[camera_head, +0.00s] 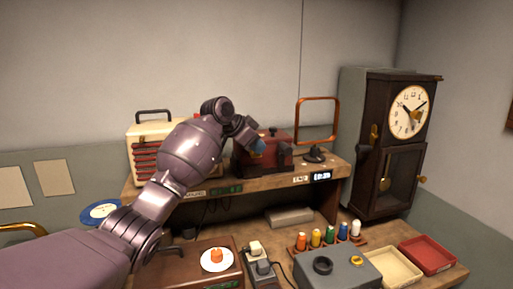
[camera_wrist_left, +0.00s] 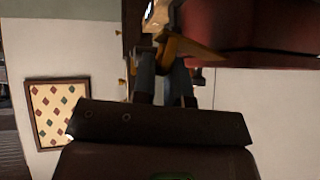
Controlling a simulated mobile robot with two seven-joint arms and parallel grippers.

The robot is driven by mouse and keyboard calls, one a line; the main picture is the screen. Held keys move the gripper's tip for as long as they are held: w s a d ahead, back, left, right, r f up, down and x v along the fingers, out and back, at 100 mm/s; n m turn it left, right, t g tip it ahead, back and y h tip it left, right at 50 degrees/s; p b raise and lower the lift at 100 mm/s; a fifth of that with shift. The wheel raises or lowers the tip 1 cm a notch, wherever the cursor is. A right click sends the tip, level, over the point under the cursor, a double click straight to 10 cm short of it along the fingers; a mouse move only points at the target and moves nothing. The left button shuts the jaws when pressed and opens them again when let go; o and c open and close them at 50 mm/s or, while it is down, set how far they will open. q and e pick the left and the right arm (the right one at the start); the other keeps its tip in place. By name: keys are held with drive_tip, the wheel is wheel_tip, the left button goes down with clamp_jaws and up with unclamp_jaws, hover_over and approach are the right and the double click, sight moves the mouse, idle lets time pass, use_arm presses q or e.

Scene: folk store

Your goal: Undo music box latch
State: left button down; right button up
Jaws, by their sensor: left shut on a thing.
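The music box is a dark red box (camera_head: 281,153) with a dark knob on top, standing on the raised shelf in the head view. Its red underside or side (camera_wrist_left: 262,22) fills the top right of the left wrist view. My left gripper (camera_head: 258,147) reaches across from the left to the front of the box, and its arm hides the box's left part. In the left wrist view, the gripper's two dark fingers (camera_wrist_left: 166,78) are closed around a brass, hook-like latch piece (camera_wrist_left: 172,47) beside the box. The exact contact is dark and partly hidden. My right gripper is not in view.
A cream radio-like case (camera_head: 142,130) stands left of the box, partly behind my arm. A dark stand with an orange frame (camera_head: 317,120) is close on the right, then a tall clock (camera_head: 395,140). Spools (camera_head: 329,236), a grey box (camera_head: 345,275) and trays (camera_head: 427,254) crowd the lower bench.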

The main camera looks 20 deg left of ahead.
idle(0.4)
use_arm(q)
drive_tip(key=c, duration=1.2)
unclamp_jaws()
drive_tip(key=shift+r, duration=0.1)
drive_tip(key=shift+s+a+r, duration=0.25)
drive_tip(key=shift+s+r, duration=0.05)
drive_tip(key=b+v, duration=0.2)
drive_tip(key=v, duration=0.7)
drive_tip(key=shift+s+r, duration=0.25)
drive_tip(key=shift+r, duration=0.05)
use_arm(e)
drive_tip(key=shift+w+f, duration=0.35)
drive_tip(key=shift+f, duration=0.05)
use_arm(q)
drive_tip(key=shift+a, duration=0.15)
